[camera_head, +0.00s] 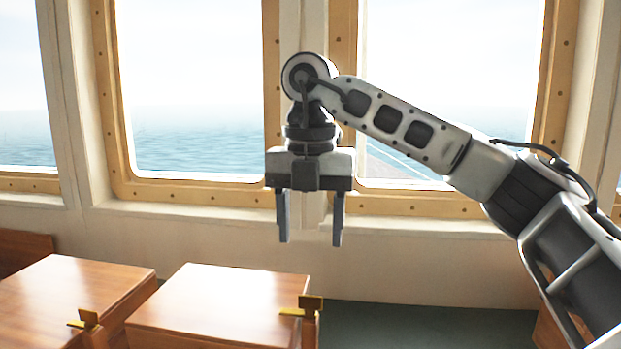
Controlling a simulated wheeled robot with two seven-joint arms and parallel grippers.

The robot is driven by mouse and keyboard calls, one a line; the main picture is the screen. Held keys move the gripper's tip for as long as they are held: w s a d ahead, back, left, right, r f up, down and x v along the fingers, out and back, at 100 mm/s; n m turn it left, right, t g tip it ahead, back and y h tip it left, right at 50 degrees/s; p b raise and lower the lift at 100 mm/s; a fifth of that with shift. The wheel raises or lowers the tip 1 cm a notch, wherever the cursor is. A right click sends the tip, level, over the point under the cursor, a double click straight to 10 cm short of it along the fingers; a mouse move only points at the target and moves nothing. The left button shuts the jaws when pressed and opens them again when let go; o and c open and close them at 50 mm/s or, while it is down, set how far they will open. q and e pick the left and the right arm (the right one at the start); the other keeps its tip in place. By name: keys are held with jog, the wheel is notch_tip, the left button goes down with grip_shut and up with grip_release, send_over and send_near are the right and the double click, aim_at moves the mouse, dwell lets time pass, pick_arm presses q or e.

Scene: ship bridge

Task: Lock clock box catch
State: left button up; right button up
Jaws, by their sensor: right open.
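Two wooden boxes with flat, closed tops stand at the lower left. The nearer-centre box (215,305) has a brass catch (305,308) at its right edge. The left box (70,290) has a similar brass catch (86,320) at its front right edge. I cannot tell which of them is the clock box, or whether either catch is locked. My right gripper (311,240) points straight down, open and empty, above and behind the catch of the centre box and apart from it. My left gripper is not in view.
A pale wall with wood-framed windows (190,190) runs behind the boxes, with a sill below the glass. A dark green surface (430,325) lies clear to the right of the boxes. Another wooden piece (22,250) shows at the far left.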

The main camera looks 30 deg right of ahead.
notch_tip(320, 180, up, 6)
jog(key=shift+f+p, duration=0.2)
jog(key=shift+p, duration=0.35)
jog(key=shift+f, duration=0.1)
